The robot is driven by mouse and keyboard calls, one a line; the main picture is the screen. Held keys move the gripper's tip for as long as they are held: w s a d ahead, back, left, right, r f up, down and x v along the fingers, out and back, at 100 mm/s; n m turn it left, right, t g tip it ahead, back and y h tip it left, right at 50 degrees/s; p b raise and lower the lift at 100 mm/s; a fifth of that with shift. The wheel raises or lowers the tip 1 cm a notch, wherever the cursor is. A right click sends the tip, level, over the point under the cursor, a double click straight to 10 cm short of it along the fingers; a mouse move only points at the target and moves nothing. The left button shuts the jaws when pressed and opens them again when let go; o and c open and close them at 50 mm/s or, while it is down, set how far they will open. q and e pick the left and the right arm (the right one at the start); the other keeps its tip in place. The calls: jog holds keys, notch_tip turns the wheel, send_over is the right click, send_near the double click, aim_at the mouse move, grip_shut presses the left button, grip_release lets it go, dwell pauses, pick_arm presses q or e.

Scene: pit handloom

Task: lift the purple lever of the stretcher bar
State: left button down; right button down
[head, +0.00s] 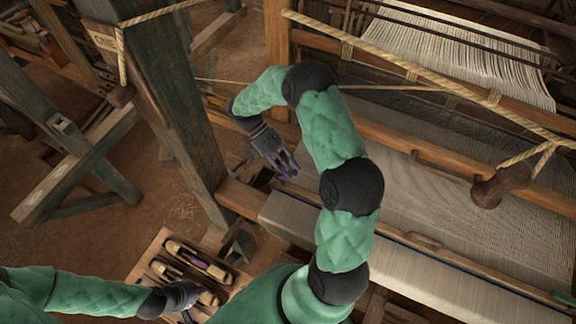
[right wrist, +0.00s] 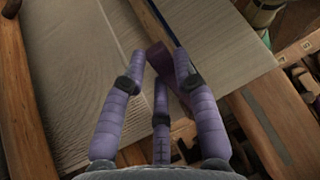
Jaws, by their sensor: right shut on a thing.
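The purple lever (right wrist: 157,58) shows between the fingers of my right gripper (right wrist: 160,68) in the right wrist view. The gripper is closed on it, and the fingers hide part of the lever. In the head view my right gripper (head: 287,168) is at the near left edge of the woven cloth (head: 405,200). The lever cannot be made out clearly there. A wooden bar (head: 425,239) lies along the cloth beside a dark blue line; I cannot tell how the lever joins it. My left gripper (head: 182,296) is low at the left, by a wooden tray; its fingers are unclear.
The tray (head: 150,250) holds several shuttle-like wooden tools (head: 200,262). A thick loom post (head: 165,100) stands left of my right gripper. A rope (head: 420,70) and a wooden handle (head: 500,187) hang over the cloth. Bare floor (head: 90,235) lies at the left.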

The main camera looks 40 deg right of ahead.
jog(key=c, duration=0.9)
grip_release()
jog(key=v, duration=1.2)
jog(key=shift+w+f, duration=0.1)
jog(key=shift+f, duration=0.05)
